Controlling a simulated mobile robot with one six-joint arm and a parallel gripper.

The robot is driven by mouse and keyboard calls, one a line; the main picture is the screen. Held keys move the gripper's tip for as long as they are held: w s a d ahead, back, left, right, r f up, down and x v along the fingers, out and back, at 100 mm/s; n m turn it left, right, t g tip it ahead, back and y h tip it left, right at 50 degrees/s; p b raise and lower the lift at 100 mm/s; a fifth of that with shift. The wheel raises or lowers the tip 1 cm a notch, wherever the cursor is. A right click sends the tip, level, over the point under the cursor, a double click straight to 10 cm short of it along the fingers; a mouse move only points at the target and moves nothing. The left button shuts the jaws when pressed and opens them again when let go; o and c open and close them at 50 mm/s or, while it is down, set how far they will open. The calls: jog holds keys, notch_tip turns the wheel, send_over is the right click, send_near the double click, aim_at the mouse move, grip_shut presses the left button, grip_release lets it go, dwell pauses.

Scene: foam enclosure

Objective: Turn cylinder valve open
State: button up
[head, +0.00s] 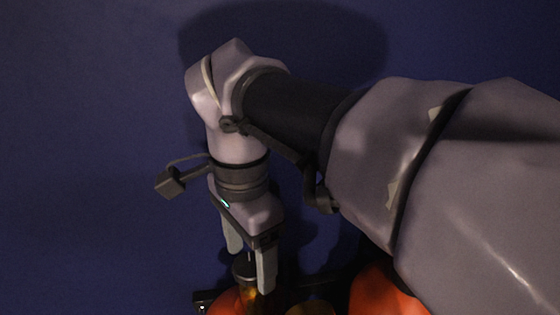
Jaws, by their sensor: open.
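My gripper (249,268) points down near the bottom of the head view. Its two light grey fingers are apart, one on each side of a dark round valve knob (244,269). The knob sits on a brass-coloured valve body above an orange-red cylinder (224,304), which the lower picture edge cuts off. The right finger hides part of the valve. I cannot tell whether the fingers touch the knob.
A second orange-red cylinder (385,292) stands to the right, partly behind my arm. A brass-coloured round top (311,308) shows between them at the lower edge. A dark bracket (203,299) lies at the left. A plain dark blue wall (90,120) fills the background.

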jog(key=shift+w+f, duration=0.15)
jog(key=c, duration=1.4)
jog(key=shift+o, duration=0.2)
jog(key=shift+p, duration=0.3)
jog(key=n+p, duration=0.3)
jog(key=n, duration=0.1)
jog(key=shift+r, duration=0.2)
jog(key=n+p, duration=0.4)
jog(key=n, duration=0.2)
jog(key=shift+n, duration=0.3)
jog(key=n+p, duration=0.3)
jog(key=n, duration=0.2)
jog(key=shift+f+n+p, duration=0.15)
jog(key=shift+n+p, duration=1.4)
jog(key=shift+n, duration=1.25)
